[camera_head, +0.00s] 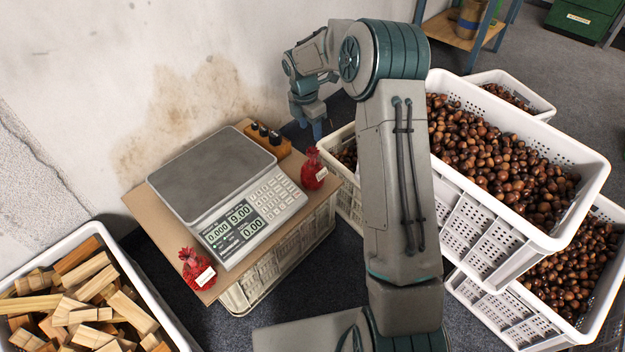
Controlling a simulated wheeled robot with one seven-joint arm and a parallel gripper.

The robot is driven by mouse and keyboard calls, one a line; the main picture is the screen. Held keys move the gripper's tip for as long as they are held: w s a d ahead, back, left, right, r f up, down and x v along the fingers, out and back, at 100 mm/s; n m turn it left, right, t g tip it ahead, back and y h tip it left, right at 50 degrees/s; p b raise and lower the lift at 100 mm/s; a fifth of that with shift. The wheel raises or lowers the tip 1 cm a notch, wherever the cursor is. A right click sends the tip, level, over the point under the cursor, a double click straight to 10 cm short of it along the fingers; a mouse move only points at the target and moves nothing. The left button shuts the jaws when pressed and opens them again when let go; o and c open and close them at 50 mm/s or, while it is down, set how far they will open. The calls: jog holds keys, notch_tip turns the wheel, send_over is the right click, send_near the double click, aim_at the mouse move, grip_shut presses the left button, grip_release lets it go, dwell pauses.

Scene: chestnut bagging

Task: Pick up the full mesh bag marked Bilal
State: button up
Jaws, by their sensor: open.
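Two red mesh bags with white tags stand on the brown board around the scale. One bag (197,269) is at the board's front left corner, the other (313,169) at its right edge. The writing on both tags is too small to read, so I cannot tell which is marked Bilal. My gripper (312,118) is at the end of my bent arm, behind the board and beyond the right-hand bag. It is open and touches neither bag. My arm hides part of the crates behind it.
A grey scale (215,175) with a lit display fills most of the board (140,205). A wooden block with dark knobs (266,139) sits behind it. White crates of chestnuts (590,185) stand at right. A crate of wood pieces (75,238) is at lower left.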

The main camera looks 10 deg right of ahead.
aim_at(312, 151)
jog(key=f, duration=0.2)
jog(key=f+b, duration=0.1)
jog(key=f, duration=0.2)
jog(key=f+b, duration=0.1)
jog(key=f, duration=0.1)
jog(key=shift+w+d+f, duration=0.2)
jog(key=shift+d+f, duration=0.1)
jog(key=shift+d, duration=0.05)
jog(key=shift+d+f+b, duration=0.15)
jog(key=shift+f+b, duration=1.55)
jog(key=shift+f, duration=0.95)
jog(key=shift+w+r, duration=0.1)
grip_shut()
